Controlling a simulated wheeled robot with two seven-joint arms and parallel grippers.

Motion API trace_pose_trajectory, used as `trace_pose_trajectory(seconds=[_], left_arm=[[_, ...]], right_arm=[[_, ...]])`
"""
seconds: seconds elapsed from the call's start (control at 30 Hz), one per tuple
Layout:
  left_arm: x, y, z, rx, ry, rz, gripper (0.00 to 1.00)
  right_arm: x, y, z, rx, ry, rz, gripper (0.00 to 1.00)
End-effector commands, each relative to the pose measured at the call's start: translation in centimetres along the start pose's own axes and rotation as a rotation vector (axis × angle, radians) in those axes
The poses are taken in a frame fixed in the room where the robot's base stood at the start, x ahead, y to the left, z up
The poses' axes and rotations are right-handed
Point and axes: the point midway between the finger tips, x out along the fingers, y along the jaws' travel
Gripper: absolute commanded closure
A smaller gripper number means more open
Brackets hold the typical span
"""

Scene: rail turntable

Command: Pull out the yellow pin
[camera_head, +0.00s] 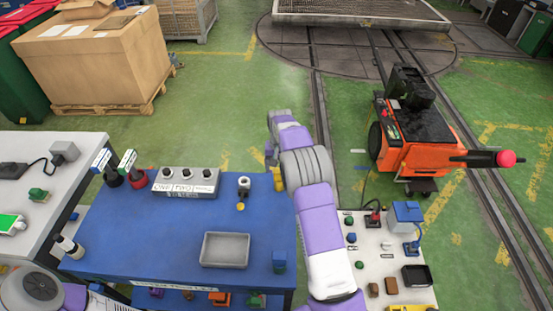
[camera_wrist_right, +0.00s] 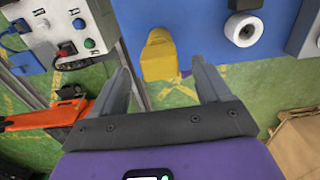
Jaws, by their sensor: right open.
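The yellow pin (camera_wrist_right: 160,56) shows in the right wrist view as a blocky yellow piece at the edge of the blue table (camera_wrist_right: 200,18). In the head view a bit of yellow (camera_head: 277,180) shows at the table's far right corner, partly hidden by my right arm. My right gripper (camera_wrist_right: 162,72) is open, with one finger on each side of the pin's near end. I cannot tell whether either finger touches it. In the head view my right gripper (camera_head: 271,155) is small beside that corner. Part of my left arm shows at lower left, but its gripper does not.
The blue table holds a grey tray (camera_head: 225,250), a white cylinder (camera_head: 244,187) and a knob box (camera_head: 186,182). A white panel (camera_head: 371,262) with knobs and small parts stands at right. An orange cart (camera_head: 420,142) stands beyond it. Green floor is open behind the table.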

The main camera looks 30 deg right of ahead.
Motion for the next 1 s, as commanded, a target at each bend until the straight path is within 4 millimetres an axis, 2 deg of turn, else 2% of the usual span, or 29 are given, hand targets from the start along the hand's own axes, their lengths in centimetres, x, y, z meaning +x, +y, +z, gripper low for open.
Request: trace_pose_trajectory(seconds=[0.1, 0.3, 0.43, 0.7, 0.77, 1.0], left_arm=[[0.2, -0.1, 0.0, 0.000, 0.000, 0.000, 0.57], [0.3, -0.1, -0.1, 0.000, 0.001, 0.000, 0.57], [0.4, -0.1, -0.1, 0.000, 0.001, 0.000, 0.57], [0.4, -0.1, -0.1, 0.000, 0.001, 0.000, 0.57], [0.4, -0.1, -0.1, 0.000, 0.001, 0.000, 0.57], [0.4, -0.1, -0.1, 0.000, 0.001, 0.000, 0.57]], right_arm=[[2.2, 0.0, 0.1, -0.001, -0.004, 0.002, 0.23], [4.6, 0.1, 0.0, -0.001, -0.001, 0.001, 0.23], [5.4, 0.1, 0.1, -0.001, -0.001, 0.001, 0.23], [5.5, 0.0, 0.0, -0.001, 0.000, 0.000, 0.23], [5.5, 0.0, 0.0, -0.001, 0.000, 0.000, 0.31], [5.5, 0.0, 0.0, -0.001, 0.000, 0.000, 0.68]])
